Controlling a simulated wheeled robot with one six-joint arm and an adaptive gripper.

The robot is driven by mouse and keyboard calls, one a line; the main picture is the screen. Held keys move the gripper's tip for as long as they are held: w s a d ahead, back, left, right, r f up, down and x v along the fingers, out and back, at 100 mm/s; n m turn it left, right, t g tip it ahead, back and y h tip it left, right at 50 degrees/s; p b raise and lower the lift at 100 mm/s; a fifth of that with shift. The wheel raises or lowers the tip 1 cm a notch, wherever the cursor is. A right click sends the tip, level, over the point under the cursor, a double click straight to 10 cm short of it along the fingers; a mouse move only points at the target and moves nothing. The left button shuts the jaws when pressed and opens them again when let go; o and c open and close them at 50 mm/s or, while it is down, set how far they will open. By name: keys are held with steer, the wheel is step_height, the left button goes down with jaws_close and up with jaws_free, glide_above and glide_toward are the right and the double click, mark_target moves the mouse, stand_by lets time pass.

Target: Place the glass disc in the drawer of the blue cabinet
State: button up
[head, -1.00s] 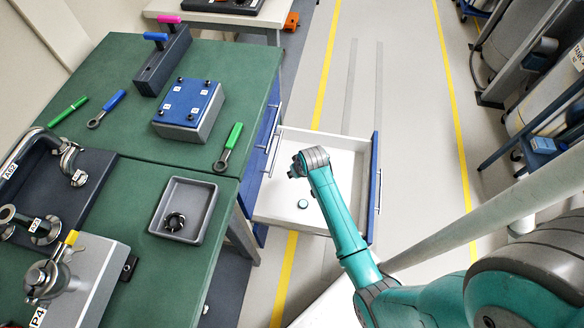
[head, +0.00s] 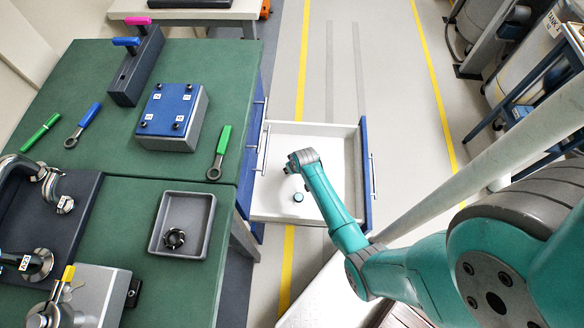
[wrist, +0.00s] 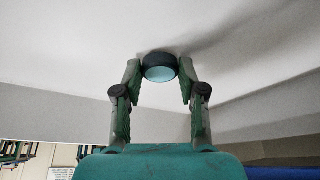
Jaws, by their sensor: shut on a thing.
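The glass disc (wrist: 160,68) has a dark rim and a pale blue face. In the wrist view it sits between the fingertips of my gripper (wrist: 159,72), which is shut on it. In the head view the disc (head: 298,197) shows as a small teal round against the white floor of the open drawer (head: 275,203). My wrist is over the drawer, and the fingers are mostly hidden there. I cannot tell if the disc touches the drawer floor. The blue cabinet (head: 252,172) is under the green bench, with its drawer pulled out to the right.
The green bench (head: 100,160) at left holds a grey tray (head: 208,228) with a dark ring (head: 173,238), a blue-topped box (head: 168,112), and a green-handled tool (head: 219,150). A pale pole (head: 450,190) crosses at right. Clear floor is beyond the drawer.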

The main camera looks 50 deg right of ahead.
steer(key=shift+f, duration=0.3)
steer(key=o, duration=0.9)
steer(key=shift+r, duration=0.1)
steer(key=v, duration=1.2)
steer(key=s+a+r+n+t, duration=0.1)
steer(key=s+a+r+t, duration=0.2)
steer(key=s+a, duration=0.45)
steer(key=s+a+r+n+t, duration=0.1)
steer(key=s+a+r+t, duration=0.15)
steer(key=s+a, duration=0.45)
steer(key=s+a+r+t, duration=0.1)
steer(key=s+r, duration=0.3)
steer(key=r, duration=0.4)
steer(key=s+a+r+n+t+y, duration=0.1)
steer(key=s+a+r+t, duration=0.1)
steer(key=s+r, duration=0.3)
steer(key=s+a+r+t, duration=0.2)
steer(key=s+r, duration=0.2)
steer(key=r, duration=0.7)
steer(key=shift+s+r+n, duration=0.25)
steer(key=shift+r+n, duration=0.05)
